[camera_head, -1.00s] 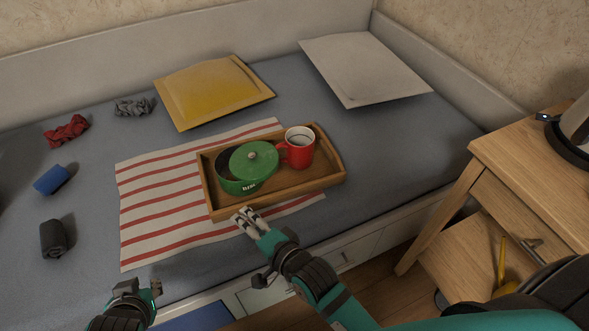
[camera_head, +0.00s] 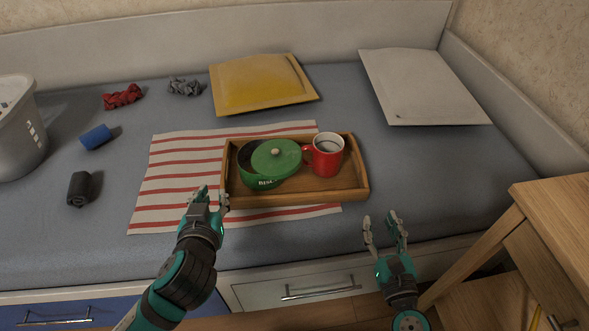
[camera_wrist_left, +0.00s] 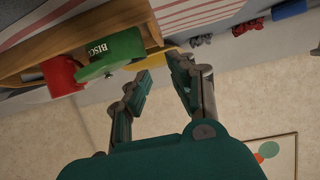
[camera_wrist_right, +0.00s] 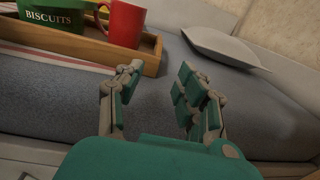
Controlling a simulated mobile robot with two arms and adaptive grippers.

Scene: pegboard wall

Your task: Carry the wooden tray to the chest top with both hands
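The wooden tray (camera_head: 345,192) lies on the bed, partly over a striped cloth. It holds a green tin marked BISCUITS (camera_head: 258,182), with its green lid (camera_head: 276,156) tilted on top, and a red mug (camera_head: 328,160). My left gripper (camera_head: 211,194) is open at the tray's left front corner; whether it touches is unclear. In the left wrist view the open fingers (camera_wrist_left: 160,70) have nothing between them. My right gripper (camera_head: 383,222) is open and empty, in front of the tray's right end and apart from it. The right wrist view shows its open fingers (camera_wrist_right: 158,72) too.
The striped cloth (camera_head: 165,190) lies flat left of the tray. A yellow cushion (camera_head: 262,84) and a white pillow (camera_head: 425,90) lie behind. Small rolled cloths and a grey bin (camera_head: 15,130) are left. A wooden cabinet (camera_head: 560,200) stands right; bare bed lies between.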

